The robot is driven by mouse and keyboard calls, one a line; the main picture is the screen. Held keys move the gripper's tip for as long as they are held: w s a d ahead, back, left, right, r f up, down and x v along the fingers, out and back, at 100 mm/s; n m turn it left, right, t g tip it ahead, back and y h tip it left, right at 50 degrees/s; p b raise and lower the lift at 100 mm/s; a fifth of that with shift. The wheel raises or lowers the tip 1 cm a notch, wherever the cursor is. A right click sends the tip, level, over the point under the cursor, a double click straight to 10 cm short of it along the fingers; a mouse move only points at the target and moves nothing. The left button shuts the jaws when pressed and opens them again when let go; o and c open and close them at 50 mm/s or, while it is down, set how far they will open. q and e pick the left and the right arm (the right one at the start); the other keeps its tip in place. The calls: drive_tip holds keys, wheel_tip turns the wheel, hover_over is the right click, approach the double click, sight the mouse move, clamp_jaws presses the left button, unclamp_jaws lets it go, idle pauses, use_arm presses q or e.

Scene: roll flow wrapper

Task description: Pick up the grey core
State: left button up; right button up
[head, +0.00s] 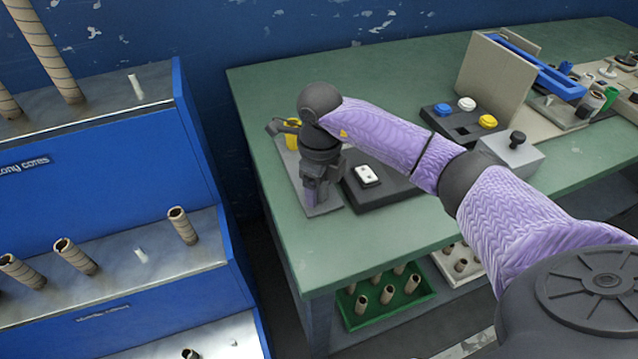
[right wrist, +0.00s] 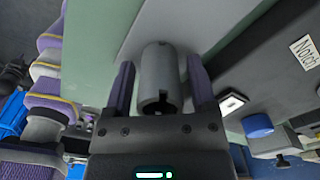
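The grey core (right wrist: 158,78) is a hollow grey cylinder with a notch in its near rim, seen in the right wrist view. It lies between the two purple fingers of my right gripper (right wrist: 160,68), with a narrow gap showing on each side. The gripper is open around it and does not appear to squeeze it. In the head view my right gripper (head: 316,196) points down over a grey plate (head: 325,208) near the left end of the green table; the core is hidden there behind the gripper. My left gripper is not in view.
A dark block with a white switch (head: 367,176) stands just right of the gripper. A yellow object (head: 291,136) is close behind it. A button panel (head: 463,128) and an upright beige board (head: 492,80) stand farther right. Blue shelves with cardboard cores (head: 182,226) are at left.

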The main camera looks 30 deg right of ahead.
clamp_jaws()
